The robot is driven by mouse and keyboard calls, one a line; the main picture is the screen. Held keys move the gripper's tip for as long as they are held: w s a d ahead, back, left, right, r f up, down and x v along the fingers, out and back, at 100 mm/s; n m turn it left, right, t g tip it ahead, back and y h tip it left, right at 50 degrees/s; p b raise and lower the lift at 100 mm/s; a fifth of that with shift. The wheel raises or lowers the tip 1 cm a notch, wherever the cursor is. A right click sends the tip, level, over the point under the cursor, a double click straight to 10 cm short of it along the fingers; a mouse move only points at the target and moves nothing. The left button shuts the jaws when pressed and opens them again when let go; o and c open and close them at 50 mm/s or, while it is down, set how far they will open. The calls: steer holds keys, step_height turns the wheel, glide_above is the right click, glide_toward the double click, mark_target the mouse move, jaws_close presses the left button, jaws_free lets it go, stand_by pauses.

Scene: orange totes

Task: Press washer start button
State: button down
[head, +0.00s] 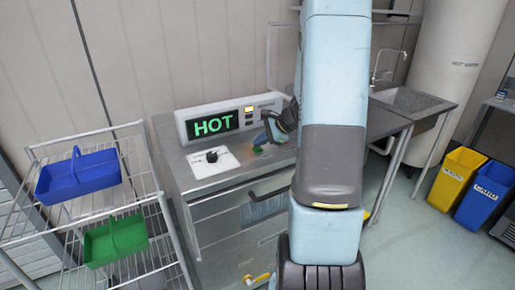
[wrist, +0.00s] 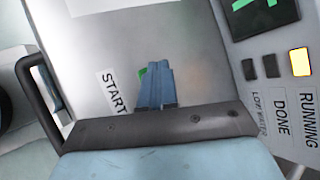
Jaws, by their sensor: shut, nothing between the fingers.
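The washer (head: 225,195) is a grey steel machine whose raised panel shows HOT in green on a display (head: 213,124). The green start button (head: 257,149) sits on its top, partly hidden by my gripper (head: 263,141). In the wrist view, a sliver of the green button (wrist: 141,74) shows behind my shut blue fingers (wrist: 154,70), beside the START label (wrist: 113,92). The fingertips are at the button; I cannot tell whether they touch it. The RUNNING light (wrist: 299,62) is lit yellow, and the DONE and LOW WATER lights are dark.
A black knob (head: 212,156) on a white plate lies left of the button. A dark handle (head: 270,192) crosses the washer front. A wire rack (head: 135,172) with a blue caddy (head: 78,174) and a green caddy (head: 115,240) stands left. A sink (head: 412,98) and bins are at right.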

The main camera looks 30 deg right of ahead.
mark_target(260, 148)
steer(key=shift+r, duration=0.9)
steer(key=shift+r, duration=2.5)
